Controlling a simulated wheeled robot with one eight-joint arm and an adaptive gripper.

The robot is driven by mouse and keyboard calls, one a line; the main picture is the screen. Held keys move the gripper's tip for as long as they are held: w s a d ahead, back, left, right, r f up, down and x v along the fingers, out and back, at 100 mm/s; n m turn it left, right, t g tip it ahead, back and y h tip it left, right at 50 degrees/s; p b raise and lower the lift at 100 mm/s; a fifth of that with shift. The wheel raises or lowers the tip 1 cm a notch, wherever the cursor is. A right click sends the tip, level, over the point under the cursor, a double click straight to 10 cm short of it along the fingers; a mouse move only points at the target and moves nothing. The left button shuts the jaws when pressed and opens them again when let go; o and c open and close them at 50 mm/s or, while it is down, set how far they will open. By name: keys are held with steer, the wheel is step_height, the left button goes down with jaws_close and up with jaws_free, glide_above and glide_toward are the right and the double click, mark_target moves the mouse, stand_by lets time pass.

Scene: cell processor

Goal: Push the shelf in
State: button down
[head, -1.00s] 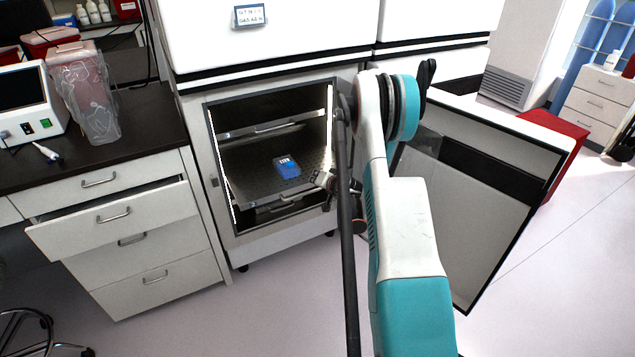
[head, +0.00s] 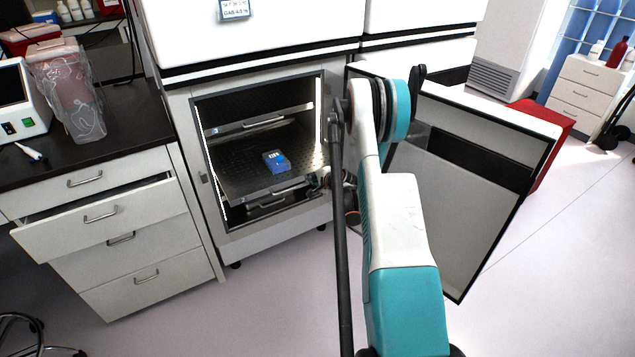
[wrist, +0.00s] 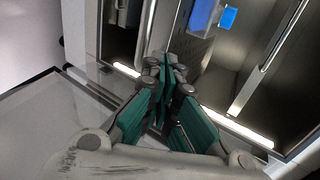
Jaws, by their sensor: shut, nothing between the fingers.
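The shelf (head: 238,178) is a dark perforated metal tray in the open cabinet at the middle of the head view. A blue box (head: 275,161) lies on it, and a handle is on its front edge. My gripper (head: 315,180) is partly hidden by my arm, near the shelf's front right corner. In the wrist view my gripper (wrist: 163,68) has its green-padded fingers shut and empty. There the shelf (wrist: 186,47) and the blue box (wrist: 205,14) are beyond the fingertips. I cannot tell whether the fingertips touch the shelf.
The cabinet door (head: 450,190) stands wide open on the right, close to my arm. Another shelf (head: 245,125) is above and a lower one is partly visible below. A drawer (head: 100,215) stands pulled out at the left counter. The floor in front is clear.

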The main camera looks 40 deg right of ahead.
steer(key=shift+b+x, duration=0.4)
steer(key=shift+x, duration=1.2)
